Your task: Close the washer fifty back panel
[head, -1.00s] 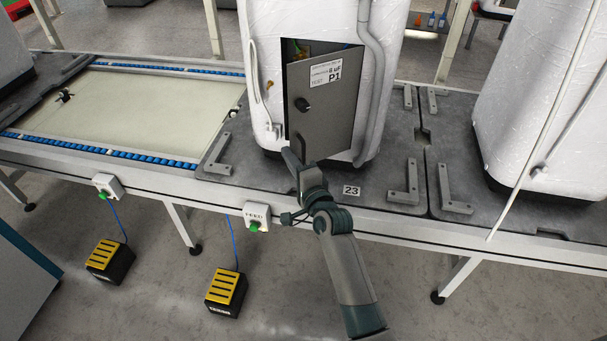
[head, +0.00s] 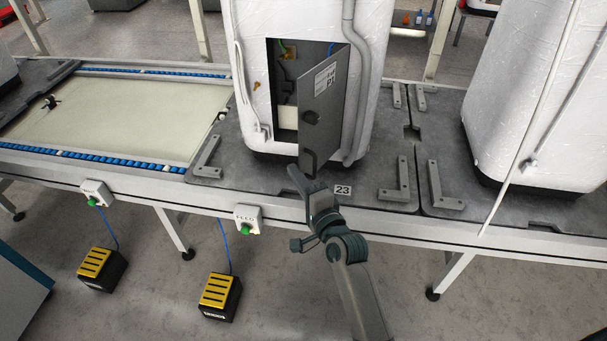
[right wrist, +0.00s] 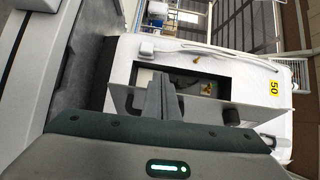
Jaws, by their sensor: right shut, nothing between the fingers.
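The washer (head: 250,90) is a white wrapped body on the conveyor line. Its grey back panel (head: 325,90) stands partly open, swung outward from the right side of the dark opening (head: 284,75). The panel bears a white P1 label, a dark knob and a dark handle near its lower edge. My right gripper (head: 295,172) is shut and empty, just below and in front of the panel's lower edge; contact cannot be told. My left gripper is not in view.
A grey hose (head: 353,80) runs down right of the panel. Angled metal stops (head: 393,190) stand on the dark pallet. Another wrapped washer (head: 530,100) stands at right. Button boxes (head: 248,219) line the table's front rail, and yellow-topped pedals (head: 219,290) stand on the floor.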

